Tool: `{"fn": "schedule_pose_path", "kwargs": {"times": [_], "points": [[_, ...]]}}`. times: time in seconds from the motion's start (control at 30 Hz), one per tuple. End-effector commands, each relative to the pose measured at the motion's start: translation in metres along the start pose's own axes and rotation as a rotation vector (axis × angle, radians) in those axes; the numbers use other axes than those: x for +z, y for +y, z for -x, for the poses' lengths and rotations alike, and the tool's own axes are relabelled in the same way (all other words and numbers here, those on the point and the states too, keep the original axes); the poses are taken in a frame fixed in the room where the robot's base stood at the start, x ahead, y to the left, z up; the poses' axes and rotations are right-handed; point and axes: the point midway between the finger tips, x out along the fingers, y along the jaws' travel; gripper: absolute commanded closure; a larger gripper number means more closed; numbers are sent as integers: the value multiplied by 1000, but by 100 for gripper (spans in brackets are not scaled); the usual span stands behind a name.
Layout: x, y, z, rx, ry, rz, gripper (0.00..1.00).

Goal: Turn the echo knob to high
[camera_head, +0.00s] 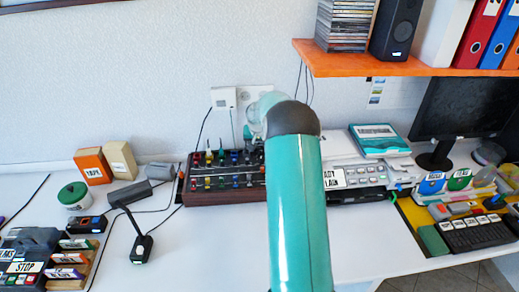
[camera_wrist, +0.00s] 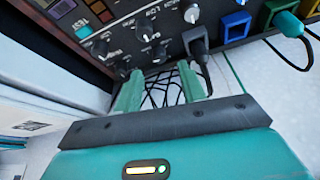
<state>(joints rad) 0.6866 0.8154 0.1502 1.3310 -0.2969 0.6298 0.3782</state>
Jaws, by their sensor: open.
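In the wrist view a dark control panel (camera_wrist: 115,20) carries several black round knobs with small white lettering, tilted in the picture. The lettering is too small for me to tell which is the echo knob. My gripper (camera_wrist: 160,82) is open, its two green fingers apart with no knob clearly between them. In the head view my arm hides the gripper.
A black plug (camera_wrist: 195,42) with a cable stands close to the right finger. Blue (camera_wrist: 235,27) and green sockets lie farther right. In the head view a dark mixer (camera_head: 225,196) with colourful plugs sits left of my arm, and an orange shelf (camera_head: 350,64) hangs above right.

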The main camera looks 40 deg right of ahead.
Motion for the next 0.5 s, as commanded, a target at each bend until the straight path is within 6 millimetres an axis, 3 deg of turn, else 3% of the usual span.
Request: {"fn": "schedule_pose_path", "kwargs": {"times": [0.1,0.3,0.5], "points": [[-1,0,30,1,3,2,60],[0,0,70,1,2,0,60],[1,0,90,1,-1,1,60]]}}
